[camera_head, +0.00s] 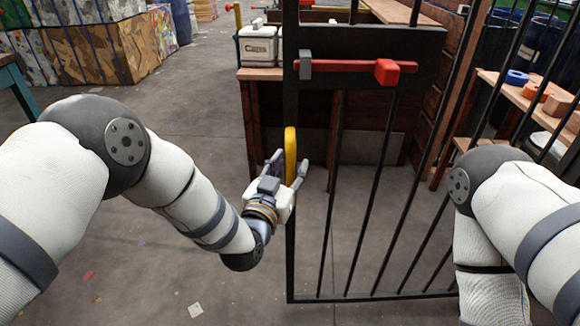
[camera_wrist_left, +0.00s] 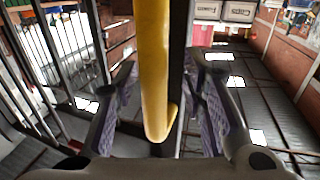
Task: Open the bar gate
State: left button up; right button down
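The black bar gate (camera_head: 338,298) stands upright in front of me in the head view. A yellow handle (camera_head: 291,150) is on its left edge. A red latch bar (camera_head: 345,66) with a red knob (camera_head: 388,72) lies level across the upper plate, its left end at a grey bracket (camera_head: 305,63). My left gripper (camera_head: 289,169) is open at the handle. In the left wrist view the yellow handle (camera_wrist_left: 154,70) stands between the two fingers, with a gap on each side. My right arm comes in at the right; its gripper is not visible.
Behind the gate, a wooden bench (camera_head: 260,74) bears a white box (camera_head: 258,46). A shelf (camera_head: 515,92) at the right holds blue and orange parts. A painted block stack (camera_head: 90,50) stands back left. The grey floor (camera_head: 140,255) at the left is mostly clear.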

pick_arm(q)
jog(key=shift+s, duration=0.1)
jog(key=v, duration=1.1)
jog(key=shift+s+a, duration=0.2)
jog(key=shift+s, duration=0.15)
jog(key=s+a+f+n+g+y, duration=0.1)
jog(key=s+a+f+g+y, duration=0.1)
jog(key=s+a+f+g, duration=0.55)
jog(key=s+a+f+n+g+y, duration=0.15)
jog(key=s+a+f, duration=0.25)
jog(key=s+f, duration=0.65)
jog(key=s+a+f+n+g+y, duration=0.1)
jog(key=s+a+g, duration=0.3)
jog(key=s, duration=0.7)
jog(key=s+a+f+n+g+y, duration=0.1)
jog(key=s+a+g, duration=0.3)
jog(key=s, duration=0.7)
jog(key=shift+a+f+g+y, duration=0.3)
jog(key=shift+f+g+y, duration=0.35)
jog(key=shift+f+g, duration=0.35)
jog(key=shift+r+n, duration=0.1)
jog(key=shift+n, duration=0.15)
